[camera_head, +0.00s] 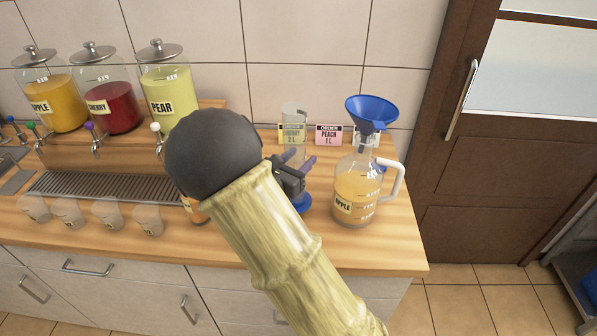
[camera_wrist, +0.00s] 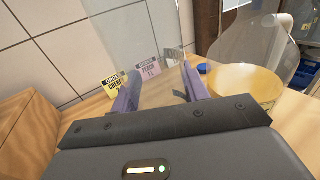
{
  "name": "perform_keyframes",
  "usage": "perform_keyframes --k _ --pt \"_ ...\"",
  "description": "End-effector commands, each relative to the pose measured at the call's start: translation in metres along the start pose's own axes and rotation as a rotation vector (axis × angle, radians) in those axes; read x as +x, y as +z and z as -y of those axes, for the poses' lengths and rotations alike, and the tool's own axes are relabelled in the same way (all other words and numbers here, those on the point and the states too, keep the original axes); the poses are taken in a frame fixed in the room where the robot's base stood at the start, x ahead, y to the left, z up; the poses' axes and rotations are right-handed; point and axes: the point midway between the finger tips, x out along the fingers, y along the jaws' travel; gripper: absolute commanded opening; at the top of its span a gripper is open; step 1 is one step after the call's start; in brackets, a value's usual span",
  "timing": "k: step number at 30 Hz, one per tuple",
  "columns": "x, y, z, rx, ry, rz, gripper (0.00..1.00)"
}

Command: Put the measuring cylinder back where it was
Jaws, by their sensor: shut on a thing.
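The measuring cylinder (camera_head: 294,115) is a clear tube with a blue foot (camera_head: 302,203). It stands upright over the right part of the counter, left of the jug. In the wrist view the clear cylinder (camera_wrist: 150,35) rises between the fingers. My gripper (camera_head: 297,164) is shut around its middle; both fingers also show in the wrist view (camera_wrist: 160,82). My arm hides part of the lower tube. I cannot tell whether the foot touches the counter.
A glass jug of apple juice (camera_head: 352,188) with a blue funnel (camera_head: 371,112) stands close on the right. Order cards (camera_head: 329,135) stand behind the cylinder. Juice dispensers (camera_head: 167,92), a drip grate (camera_head: 105,186) and several cups (camera_head: 148,219) are on the left.

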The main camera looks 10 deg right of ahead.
Motion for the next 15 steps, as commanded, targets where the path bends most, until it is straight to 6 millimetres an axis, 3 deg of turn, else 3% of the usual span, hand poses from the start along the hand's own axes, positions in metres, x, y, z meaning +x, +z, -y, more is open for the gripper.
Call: perform_keyframes --k 9,15 --pt "0.0 -0.038 0.0 -0.003 0.0 0.0 0.0" --pt "0.0 -0.04 0.0 0.0 0.0 0.0 0.0"
